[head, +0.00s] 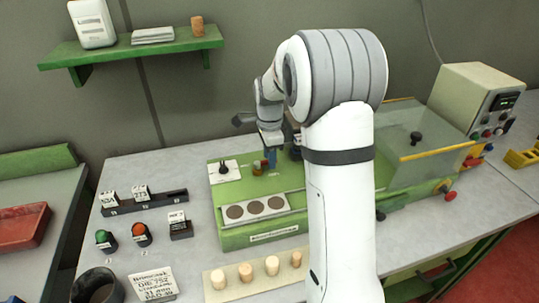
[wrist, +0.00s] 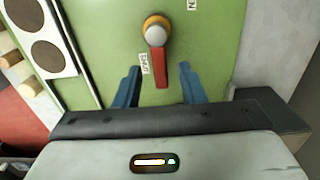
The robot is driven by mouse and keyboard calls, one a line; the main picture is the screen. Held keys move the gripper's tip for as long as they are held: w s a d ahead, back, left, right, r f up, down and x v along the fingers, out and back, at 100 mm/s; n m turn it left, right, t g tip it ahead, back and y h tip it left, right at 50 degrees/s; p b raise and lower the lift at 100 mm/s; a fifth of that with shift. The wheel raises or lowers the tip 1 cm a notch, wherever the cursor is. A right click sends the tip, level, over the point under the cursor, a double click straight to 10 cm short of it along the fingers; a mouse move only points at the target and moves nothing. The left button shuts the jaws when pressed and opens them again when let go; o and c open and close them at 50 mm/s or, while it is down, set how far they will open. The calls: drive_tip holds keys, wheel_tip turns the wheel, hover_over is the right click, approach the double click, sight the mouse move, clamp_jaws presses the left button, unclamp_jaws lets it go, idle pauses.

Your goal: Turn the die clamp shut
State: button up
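The die clamp looks to be the red lever (wrist: 160,68) with a round grey knob on an orange-yellow base, on a green machine top (wrist: 105,25). In the wrist view the lever points from the knob toward my gripper, beside a small white label too blurred to read surely. My gripper (wrist: 159,70) is open, its two blue fingers on either side of the lever's end with a gap on both sides. In the head view my gripper (head: 270,160) is low over the green machine (head: 235,200), beside the small orange-and-red clamp (head: 258,168), partly hidden by my arm.
A black knob on a white plate (head: 224,170) and a holder with three brown discs (head: 283,204) are on the machine. A clear-covered section (head: 420,130) is at right. A cork tray (head: 262,290), two buttons (head: 141,235) and a sign (head: 153,284) stand in front and left.

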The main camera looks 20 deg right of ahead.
drive_tip(key=shift+r, duration=3.9)
drive_tip(key=s+a+n+t, duration=0.1)
drive_tip(key=s+a+n, duration=0.1)
drive_tip(key=s+n, duration=0.7)
drive_tip(key=s+a+n+t, duration=0.1)
drive_tip(key=s+n, duration=0.8)
drive_tip(key=s, duration=0.9)
drive_tip(key=shift+s+a+f+t, duration=0.25)
drive_tip(key=shift+a+t, duration=0.15)
